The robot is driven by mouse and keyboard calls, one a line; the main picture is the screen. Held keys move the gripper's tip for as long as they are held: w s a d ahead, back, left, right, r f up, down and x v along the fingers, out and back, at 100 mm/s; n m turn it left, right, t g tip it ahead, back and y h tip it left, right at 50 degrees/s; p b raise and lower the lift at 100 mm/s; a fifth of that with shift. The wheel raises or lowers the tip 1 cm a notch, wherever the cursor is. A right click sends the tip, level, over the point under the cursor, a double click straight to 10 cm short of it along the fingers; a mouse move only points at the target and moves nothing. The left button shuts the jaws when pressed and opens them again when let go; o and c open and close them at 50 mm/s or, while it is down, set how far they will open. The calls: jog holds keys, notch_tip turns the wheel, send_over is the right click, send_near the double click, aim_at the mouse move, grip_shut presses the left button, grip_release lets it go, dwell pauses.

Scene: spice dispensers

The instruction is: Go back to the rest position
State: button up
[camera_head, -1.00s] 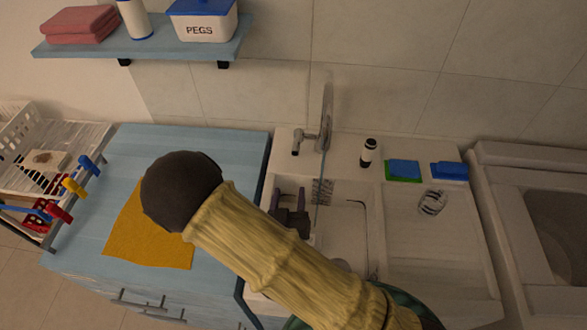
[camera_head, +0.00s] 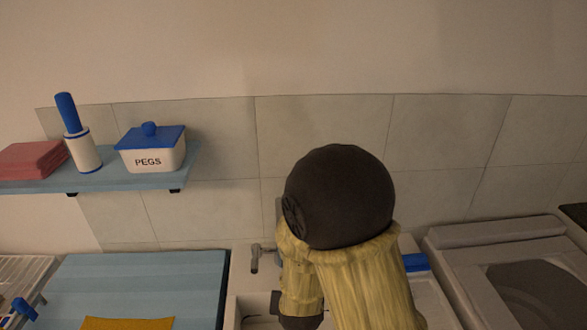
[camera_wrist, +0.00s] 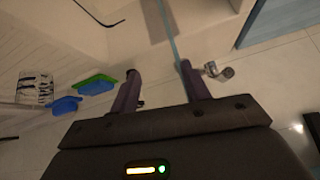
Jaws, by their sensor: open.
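My gripper (camera_wrist: 160,88) shows in the wrist view with its two dark fingers apart. A thin pale glass-like edge passes between or behind the fingers; I cannot tell which. I see nothing clearly held. In the head view my arm's dark round joint and yellow sleeve fill the lower middle, and the fingers are hidden there. The sink (camera_wrist: 125,42) lies beyond the fingers in the wrist view.
A faucet (camera_head: 256,257) stands left of my arm. A blue shelf (camera_head: 100,180) holds a PEGS box (camera_head: 152,158), a lint roller (camera_head: 86,152) and pink towels (camera_head: 32,160). Blue sponges (camera_wrist: 65,105) lie by the sink. A blue cabinet top (camera_head: 140,285) carries a yellow cloth (camera_head: 127,323).

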jog(key=s+d+r+g, duration=0.2)
jog(key=s+d+r, duration=0.2)
jog(key=d, duration=0.3)
jog(key=s+d+r+n+g, duration=0.1)
jog(key=s+d+r+g, duration=0.2)
jog(key=d, duration=0.5)
jog(key=shift+s+r+h, duration=0.3)
jog(key=shift+s+r, duration=0.4)
jog(key=shift+r, duration=0.1)
jog(key=shift+o, duration=0.4)
